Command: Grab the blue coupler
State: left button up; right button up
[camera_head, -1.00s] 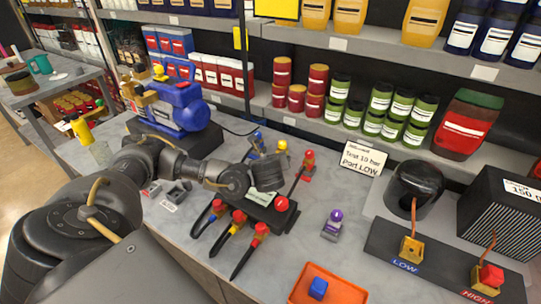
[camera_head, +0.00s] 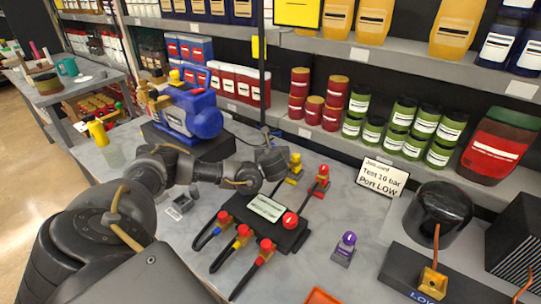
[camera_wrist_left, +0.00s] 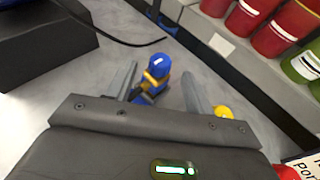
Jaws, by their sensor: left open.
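In the wrist view my left gripper (camera_wrist_left: 160,82) is open, with one finger on each side of the coupler. A gap shows on both sides, so nothing is gripped. I cannot tell how far down the fingers are. My right gripper is not in view.
The black manifold (camera_head: 240,208) with coloured hoses lies in front of my left gripper. A yellow coupler (camera_head: 294,168) and red coupler (camera_head: 322,178) stand to its right. A purple coupler (camera_head: 345,245) stands farther right. The blue pump (camera_head: 195,115) is at left.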

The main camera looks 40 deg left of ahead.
pick_arm(q)
jog(key=p+x, duration=0.2)
jog(key=x, duration=0.3)
jog(key=shift+w+a+f, duration=0.2)
jog(key=shift+w, duration=0.05)
grip_shut()
dwell(0.4)
